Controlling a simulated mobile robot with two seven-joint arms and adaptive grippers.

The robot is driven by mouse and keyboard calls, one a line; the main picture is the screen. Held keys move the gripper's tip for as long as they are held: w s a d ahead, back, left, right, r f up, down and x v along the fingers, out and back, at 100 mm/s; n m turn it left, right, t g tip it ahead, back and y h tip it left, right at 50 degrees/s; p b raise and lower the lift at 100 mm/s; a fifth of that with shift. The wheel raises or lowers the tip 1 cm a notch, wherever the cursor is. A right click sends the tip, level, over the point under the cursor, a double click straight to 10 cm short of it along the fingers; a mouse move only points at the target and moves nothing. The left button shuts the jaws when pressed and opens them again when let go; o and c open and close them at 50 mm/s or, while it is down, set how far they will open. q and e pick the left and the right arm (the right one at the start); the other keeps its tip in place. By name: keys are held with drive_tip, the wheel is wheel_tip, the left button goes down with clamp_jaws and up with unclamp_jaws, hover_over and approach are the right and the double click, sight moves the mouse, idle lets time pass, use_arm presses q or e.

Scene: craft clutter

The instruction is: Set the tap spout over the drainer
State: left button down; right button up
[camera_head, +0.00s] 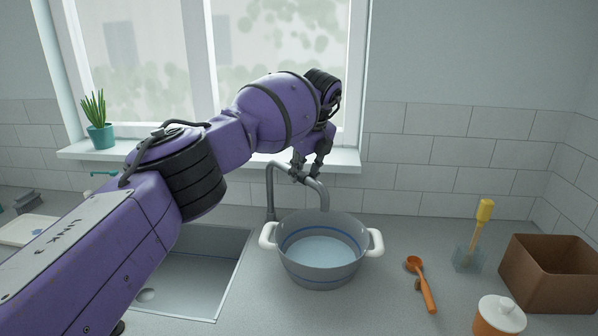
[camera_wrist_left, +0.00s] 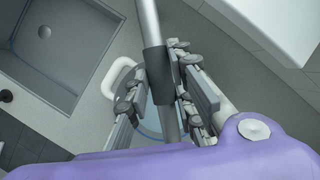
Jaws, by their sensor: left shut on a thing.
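The grey tap spout (camera_head: 323,193) rises from the counter behind the pot, bends over, and its end points down over the pot's back rim. In the left wrist view, the spout (camera_wrist_left: 149,20) runs through a dark sleeve between my fingers. My left gripper (camera_head: 307,172) is shut on the spout near its top; in the wrist view, the fingers (camera_wrist_left: 172,85) press on both sides of the sleeve. A grey round pot (camera_head: 322,272) with white handles stands below, with pale blue inside. I cannot tell for sure which thing is the drainer; a white tray (camera_head: 28,230) lies left of the sink.
An empty sink (camera_head: 200,262) lies left of the pot, partly behind my arm. Right of the pot are an orange spoon (camera_head: 422,285), a glass with a yellow-handled brush (camera_head: 468,257), a brown box (camera_head: 545,275) and an orange jar (camera_head: 498,318). A plant (camera_head: 97,122) stands on the sill.

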idle(0.3)
use_arm(q)
drive_tip(key=c, duration=1.5)
unclamp_jaws()
drive_tip(key=shift+r, duration=0.1)
drive_tip(key=v, duration=1.2)
drive_tip(key=shift+s+f, duration=0.1)
drive_tip(key=shift+f, duration=0.15)
